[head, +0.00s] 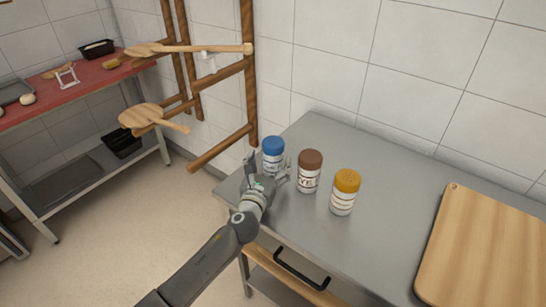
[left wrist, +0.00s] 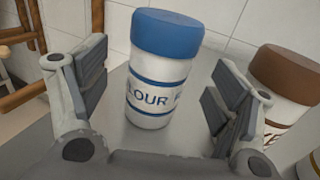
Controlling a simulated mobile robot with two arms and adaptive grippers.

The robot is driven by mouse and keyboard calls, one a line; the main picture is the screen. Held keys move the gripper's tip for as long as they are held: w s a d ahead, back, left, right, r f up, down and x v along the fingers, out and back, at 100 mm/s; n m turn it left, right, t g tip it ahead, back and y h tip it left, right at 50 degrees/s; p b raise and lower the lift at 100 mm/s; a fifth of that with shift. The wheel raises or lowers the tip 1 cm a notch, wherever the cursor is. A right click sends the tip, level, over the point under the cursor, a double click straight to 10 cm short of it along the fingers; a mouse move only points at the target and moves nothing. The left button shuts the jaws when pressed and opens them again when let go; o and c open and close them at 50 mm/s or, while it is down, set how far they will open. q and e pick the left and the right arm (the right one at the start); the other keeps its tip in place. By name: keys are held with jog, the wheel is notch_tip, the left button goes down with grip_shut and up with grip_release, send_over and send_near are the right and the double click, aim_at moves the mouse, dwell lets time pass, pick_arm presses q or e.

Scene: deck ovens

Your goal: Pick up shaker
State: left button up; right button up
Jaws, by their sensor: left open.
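Three shakers stand upright in a row on the steel table (head: 385,215). The blue-lidded shaker (head: 273,148) is at the left, the brown-lidded shaker (head: 309,172) in the middle, the yellow-lidded shaker (head: 344,192) at the right. My left gripper (head: 269,166) is open in front of the blue-lidded shaker and partly covers its lower body. In the left wrist view the blue-lidded shaker (left wrist: 160,75), with a label that reads partly "LOUR", stands between the open fingers. I see gaps on both sides of it there. The brown-lidded shaker (left wrist: 285,85) is just beyond the right finger.
A wooden board (head: 485,250) lies at the right of the table. A wooden rack (head: 251,90) holding peels (head: 150,118) stands behind the table's left end. A red-topped table (head: 70,85) is at the left. The tiled wall closes the back.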

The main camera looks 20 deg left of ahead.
aim_at(270, 160)
pick_arm(q)
jog(key=shift+w, duration=1.9)
jog(key=c, duration=1.2)
jog(key=shift+c, duration=0.3)
jog(key=shift+r, duration=0.1)
